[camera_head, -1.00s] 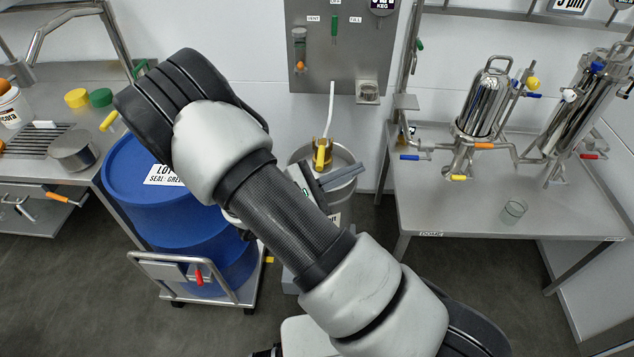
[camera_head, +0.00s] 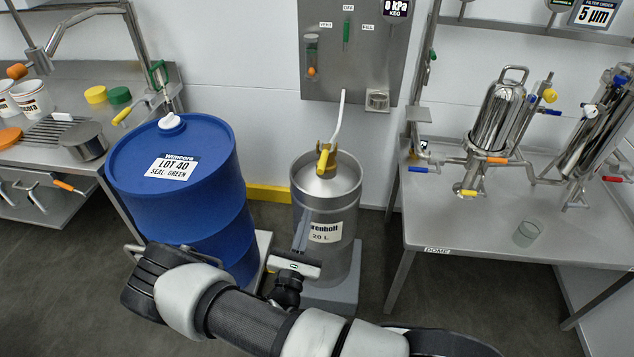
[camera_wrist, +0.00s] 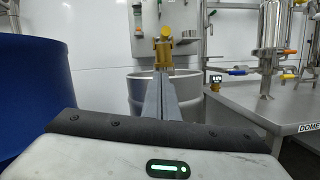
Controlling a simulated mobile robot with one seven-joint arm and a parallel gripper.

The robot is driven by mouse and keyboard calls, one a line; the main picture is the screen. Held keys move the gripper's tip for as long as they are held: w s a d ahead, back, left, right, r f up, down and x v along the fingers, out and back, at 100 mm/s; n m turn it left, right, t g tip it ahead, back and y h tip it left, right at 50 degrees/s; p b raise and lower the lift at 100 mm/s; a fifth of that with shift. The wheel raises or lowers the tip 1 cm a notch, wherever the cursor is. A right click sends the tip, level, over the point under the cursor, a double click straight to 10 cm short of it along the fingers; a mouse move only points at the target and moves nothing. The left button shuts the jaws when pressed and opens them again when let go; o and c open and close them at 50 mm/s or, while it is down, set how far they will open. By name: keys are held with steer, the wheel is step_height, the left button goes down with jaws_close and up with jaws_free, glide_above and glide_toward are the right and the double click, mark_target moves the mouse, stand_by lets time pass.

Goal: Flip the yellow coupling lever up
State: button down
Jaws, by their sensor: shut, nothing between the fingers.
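The yellow coupling lever (camera_head: 322,156) sits on a brass coupling (camera_head: 328,166) on top of a steel keg (camera_head: 340,201) labelled 20 L. The lever slants down toward the camera. A white hose rises from the coupling to the wall panel. My gripper (camera_head: 301,222) is shut and empty, low in front of the keg's side and below the coupling. In the wrist view the shut fingers (camera_wrist: 161,78) point at the coupling (camera_wrist: 163,56), whose lower part they partly cover. The lever (camera_wrist: 166,32) shows there at the coupling's top. The fingers look apart from the lever.
A blue drum (camera_head: 180,205) on a trolley stands close left of the keg. A steel table (camera_head: 470,225) with filter housings is at the right. The wall panel (camera_head: 352,60) hangs behind the keg. Open air lies above the keg top.

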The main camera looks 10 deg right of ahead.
mark_target(318, 169)
steer(key=x, duration=0.3)
steer(key=r+b+x, duration=0.1)
steer(key=x, duration=0.3)
steer(key=r+b+x, duration=0.1)
steer(key=x, duration=0.2)
steer(key=shift+d+r, duration=0.1)
steer(key=shift+d, duration=0.1)
steer(key=shift+s+d+r, duration=0.1)
steer(key=shift+d+r, duration=0.05)
steer(key=shift+r, duration=0.7)
steer(key=shift+r, duration=0.1)
steer(key=shift+r+p, duration=0.2)
steer(key=shift+p, duration=0.4)
steer(key=r+g+p, duration=0.1)
steer(key=p, duration=0.3)
steer(key=r+g+y+p, duration=0.1)
steer(key=r+p, duration=0.1)
steer(key=p, duration=0.2)
steer(key=shift+s+r, duration=0.2)
steer(key=r+g+p, duration=0.2)
steer(key=p, duration=0.3)
steer(key=shift+y+p, duration=0.4)
steer(key=shift+w+d+r+p, duration=0.1)
steer(key=shift+w+r+p, duration=0.3)
steer(key=shift+r+p, duration=0.4)
